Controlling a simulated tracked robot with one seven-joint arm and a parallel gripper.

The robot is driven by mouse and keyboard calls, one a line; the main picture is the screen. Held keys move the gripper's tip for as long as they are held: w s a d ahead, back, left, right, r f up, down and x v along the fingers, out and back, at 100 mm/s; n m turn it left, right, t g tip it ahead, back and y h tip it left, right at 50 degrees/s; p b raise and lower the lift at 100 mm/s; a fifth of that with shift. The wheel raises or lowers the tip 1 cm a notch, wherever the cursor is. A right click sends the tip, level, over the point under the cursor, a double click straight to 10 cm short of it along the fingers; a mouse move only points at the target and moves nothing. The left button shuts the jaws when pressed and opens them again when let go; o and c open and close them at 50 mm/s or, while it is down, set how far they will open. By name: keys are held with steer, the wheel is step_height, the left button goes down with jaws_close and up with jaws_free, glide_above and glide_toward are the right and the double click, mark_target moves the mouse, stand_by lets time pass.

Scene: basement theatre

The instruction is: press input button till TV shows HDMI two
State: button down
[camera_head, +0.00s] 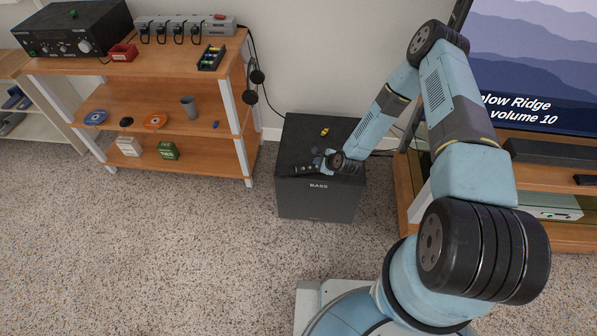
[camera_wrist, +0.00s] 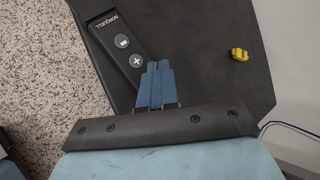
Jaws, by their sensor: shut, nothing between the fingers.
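The dark remote (camera_wrist: 104,28), marked NORQUELL, lies on top of the black box (camera_wrist: 215,25). Two round light buttons show on it: a minus button (camera_wrist: 121,41) and a plus button (camera_wrist: 136,62). The rest of the remote is hidden under my gripper (camera_wrist: 157,64). The blue fingers are together and empty, with their tips just right of the plus button; I cannot tell if they touch anything. In the head view the remote (camera_head: 303,169) lies beside my gripper (camera_head: 317,160). The TV (camera_head: 535,60) shows "low Ridge" and "volume 10"; my arm hides part of it. No input button is readable.
A small yellow object (camera_wrist: 239,54) lies on the box, right of the fingers. A wooden shelf (camera_head: 62,66) with several objects stands to the left. A wooden TV stand (camera_head: 575,235) is at right. Carpet (camera_head: 150,250) in front is clear.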

steer(key=shift+r, duration=2.9)
steer(key=shift+r, duration=1.1)
